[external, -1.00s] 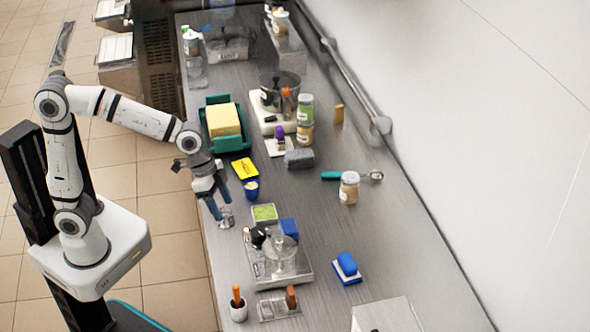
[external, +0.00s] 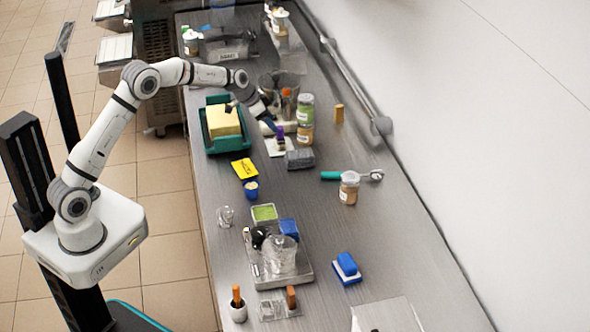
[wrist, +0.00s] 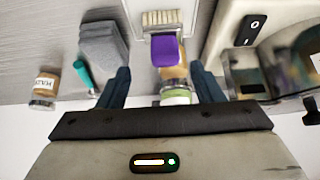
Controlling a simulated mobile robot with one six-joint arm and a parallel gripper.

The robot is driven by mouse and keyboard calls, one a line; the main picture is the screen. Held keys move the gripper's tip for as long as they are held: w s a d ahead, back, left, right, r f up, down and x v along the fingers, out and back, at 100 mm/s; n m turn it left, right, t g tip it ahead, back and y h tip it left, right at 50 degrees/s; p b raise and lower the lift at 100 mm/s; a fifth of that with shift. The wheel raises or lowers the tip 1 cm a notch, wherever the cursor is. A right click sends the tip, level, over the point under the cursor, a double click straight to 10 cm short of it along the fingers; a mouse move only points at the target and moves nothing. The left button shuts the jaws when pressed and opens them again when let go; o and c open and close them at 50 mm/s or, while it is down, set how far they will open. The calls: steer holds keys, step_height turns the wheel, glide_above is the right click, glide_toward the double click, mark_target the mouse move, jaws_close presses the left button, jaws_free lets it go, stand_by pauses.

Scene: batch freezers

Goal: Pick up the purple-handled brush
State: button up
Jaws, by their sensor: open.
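The purple-handled brush (external: 280,136) stands with its bristles on a small white tray (external: 272,150) near the middle of the counter. In the wrist view the brush (wrist: 166,47) shows its purple handle and pale bristles ahead of my gripper. My gripper (wrist: 160,75) is open, with one blue finger to each side of the brush's line, and nothing is held. In the external view my gripper (external: 268,122) is just to the left of and above the brush; its fingertips are partly hard to make out there.
A grey folded cloth (external: 300,158) lies right of the brush. Stacked jars (external: 305,118) stand close behind it.

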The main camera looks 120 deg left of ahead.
mark_target(279, 127)
steer(key=p+x, duration=0.1)
steer(key=x, duration=0.1)
steer(key=a+p+x, duration=0.1)
steer(key=x, duration=0.1)
steer(key=shift+w, duration=0.1)
steer(key=shift+w+a+f+p, duration=0.25)
steer(key=shift+f+p, duration=0.1)
steer(key=shift+f, duration=0.2)
steer(key=shift+c, duration=0.2)
steer(key=c, duration=1)
